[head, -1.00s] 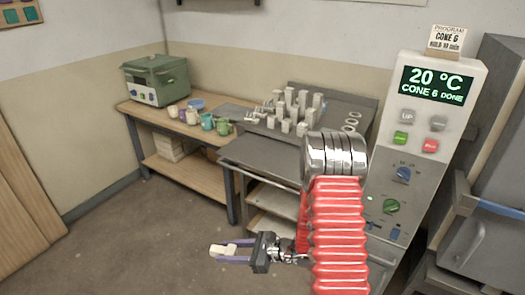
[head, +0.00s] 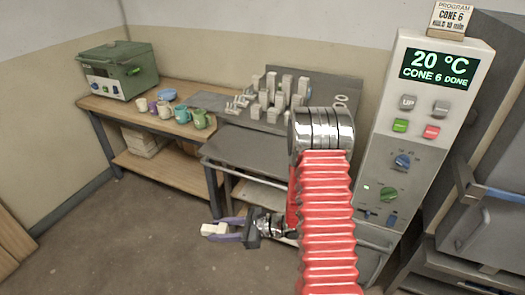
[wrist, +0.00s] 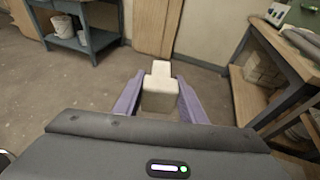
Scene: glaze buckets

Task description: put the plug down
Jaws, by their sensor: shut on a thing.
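The plug (head: 213,230) is a small cream-white stepped block. My gripper (head: 222,229) is shut on it with its two purple fingers. In the wrist view the plug (wrist: 159,90) sits between the fingers, its narrower end pointing away from me. The gripper is held out over open floor, in front of the wooden bench and the grey cart. The plug touches no surface other than the fingers.
A wooden bench (head: 100,103) holds a green box-shaped kiln (head: 120,70), several mugs and a blue bowl. A grey metal cart (head: 245,150) carries several pale blocks at its back; its front top is bare. The control panel (head: 405,130) stands at right, reading 20 °C, cone 6 done.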

